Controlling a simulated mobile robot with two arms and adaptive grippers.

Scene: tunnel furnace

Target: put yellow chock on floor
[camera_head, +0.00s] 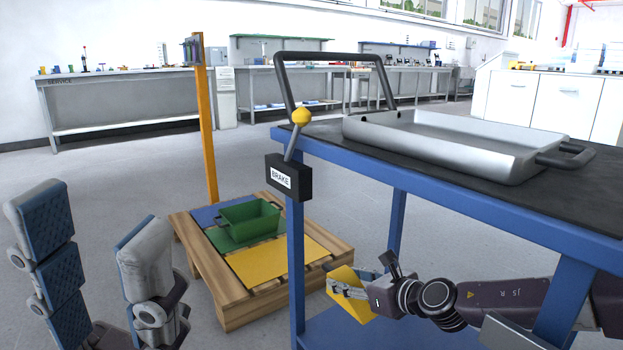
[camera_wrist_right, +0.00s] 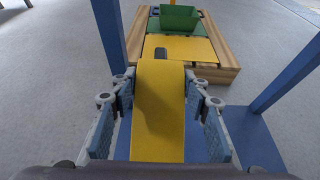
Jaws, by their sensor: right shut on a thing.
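The yellow chock (camera_head: 351,304) is a wedge-shaped block held by my right gripper (camera_head: 352,286). In the right wrist view the chock (camera_wrist_right: 159,105) fills the space between the two fingers, which are shut on its sides. It is held among the blue cart legs, above the cart's blue lower shelf (camera_head: 375,330); I cannot tell how high. My left gripper (camera_head: 92,222) is at the lower left of the head view, fingers wide apart and empty. The grey floor (camera_head: 110,170) is bare at the left and behind.
The cart's dark top (camera_head: 400,160) carries a metal tray (camera_head: 440,140); a brake lever (camera_head: 299,125) stands at its corner. A wooden pallet (camera_head: 225,302) with blue, green and yellow panels and a green bin (camera_head: 248,218) lies left of the cart. An orange post (camera_head: 206,135) rises behind it.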

